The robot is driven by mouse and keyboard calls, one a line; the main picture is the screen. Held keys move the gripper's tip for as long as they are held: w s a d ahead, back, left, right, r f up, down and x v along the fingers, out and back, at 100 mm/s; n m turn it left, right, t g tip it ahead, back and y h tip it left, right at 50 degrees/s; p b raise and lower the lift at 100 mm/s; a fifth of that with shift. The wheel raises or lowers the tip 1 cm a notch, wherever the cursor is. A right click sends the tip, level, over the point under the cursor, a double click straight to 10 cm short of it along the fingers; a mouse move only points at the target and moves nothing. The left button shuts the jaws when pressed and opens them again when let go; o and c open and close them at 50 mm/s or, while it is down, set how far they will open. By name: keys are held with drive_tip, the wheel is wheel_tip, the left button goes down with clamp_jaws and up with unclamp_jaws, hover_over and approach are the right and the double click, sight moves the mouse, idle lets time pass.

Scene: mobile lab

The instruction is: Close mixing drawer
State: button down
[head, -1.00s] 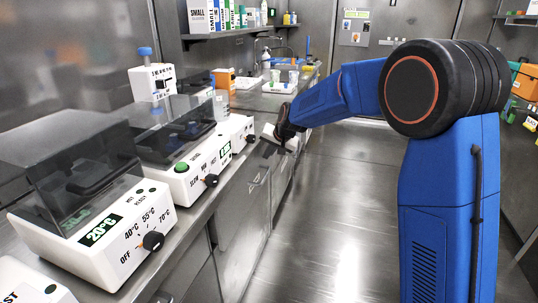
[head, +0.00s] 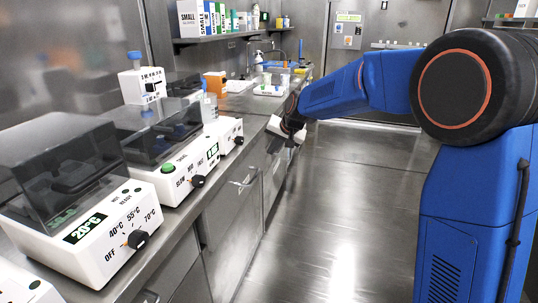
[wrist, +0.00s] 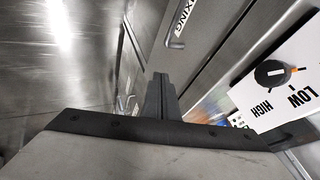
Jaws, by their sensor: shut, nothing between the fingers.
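The steel drawer front with the partly cut-off label "XING" (wrist: 187,14) shows at the top of the wrist view, with a handle (wrist: 178,42) beside the label. My gripper's narrow dark fingers (wrist: 158,92) are together and empty, in front of the steel fronts. Whether they touch one is unclear.
The counter on the left carries a white heater set to 20°C (head: 95,235), a device with a green button (head: 180,180) and other instruments. A device with a LOW/HIGH knob (wrist: 270,73) is at the right of the wrist view. The floor (head: 345,220) is clear.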

wheel_tip(320, 180, up, 2)
drive_tip(key=s, duration=0.1)
drive_tip(key=m+y, duration=1.3)
drive_tip(key=m, duration=0.6)
approach(240, 175)
drive_tip(key=shift+g, duration=0.3)
drive_tip(key=x, duration=0.6)
drive_tip(key=shift+w+a, duration=0.15)
drive_tip(key=shift+w, duration=0.15)
